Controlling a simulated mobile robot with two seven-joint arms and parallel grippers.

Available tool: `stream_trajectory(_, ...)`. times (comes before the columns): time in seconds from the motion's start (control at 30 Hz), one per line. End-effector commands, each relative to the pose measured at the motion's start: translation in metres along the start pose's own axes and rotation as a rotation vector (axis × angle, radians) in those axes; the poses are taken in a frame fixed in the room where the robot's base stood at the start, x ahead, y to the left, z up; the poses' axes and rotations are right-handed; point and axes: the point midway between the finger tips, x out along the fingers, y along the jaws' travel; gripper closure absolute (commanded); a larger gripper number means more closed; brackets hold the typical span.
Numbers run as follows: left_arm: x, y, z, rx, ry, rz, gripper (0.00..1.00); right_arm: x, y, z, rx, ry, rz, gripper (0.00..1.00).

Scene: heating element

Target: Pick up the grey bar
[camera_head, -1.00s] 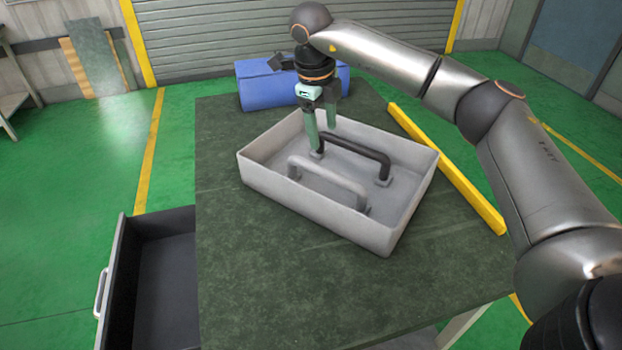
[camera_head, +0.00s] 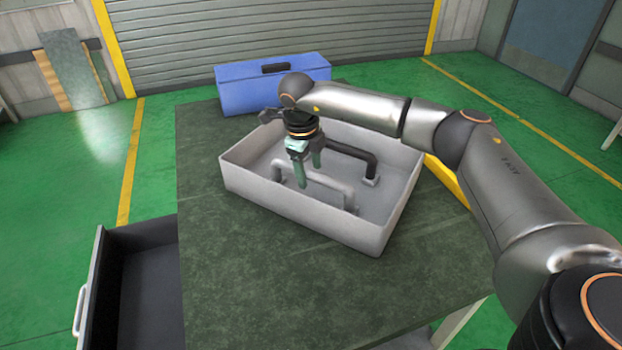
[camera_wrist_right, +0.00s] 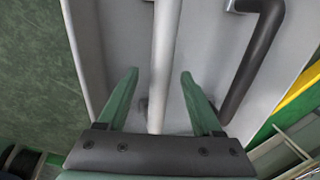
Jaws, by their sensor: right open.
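The grey bar (camera_head: 328,182) is a light, handle-shaped bar standing in the grey tray (camera_head: 300,214) on the dark green table. In the right wrist view the grey bar (camera_wrist_right: 163,65) runs between the two green fingers, with a gap on each side. My right gripper (camera_head: 308,172) points down into the tray near the left end of the grey bar. It also shows in the right wrist view (camera_wrist_right: 160,80), open and empty. A black bar (camera_head: 352,152) of like shape stands behind the grey one; it shows at the right in the wrist view (camera_wrist_right: 255,60). My left gripper is not in view.
A blue toolbox (camera_head: 245,92) stands at the table's back edge. A yellow bar (camera_head: 448,181) lies right of the tray, partly behind my right arm. An open dark drawer (camera_head: 140,290) juts out at the lower left. The table's front (camera_head: 260,290) is clear.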

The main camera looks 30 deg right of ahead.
Motion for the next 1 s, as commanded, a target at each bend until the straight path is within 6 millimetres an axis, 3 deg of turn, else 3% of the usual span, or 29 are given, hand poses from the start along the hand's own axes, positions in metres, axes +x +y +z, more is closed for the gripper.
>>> stream_trajectory(0.13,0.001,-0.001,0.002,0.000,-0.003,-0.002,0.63,0.017,0.000,-0.001,0.001,0.002,0.000,0.33)
stream_trajectory(0.4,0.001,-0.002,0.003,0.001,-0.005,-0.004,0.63,0.020,0.000,0.000,0.000,0.000,0.000,0.33)
stream_trajectory(1.0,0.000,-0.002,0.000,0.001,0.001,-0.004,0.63,0.020,0.000,0.000,0.001,-0.001,0.000,0.99)
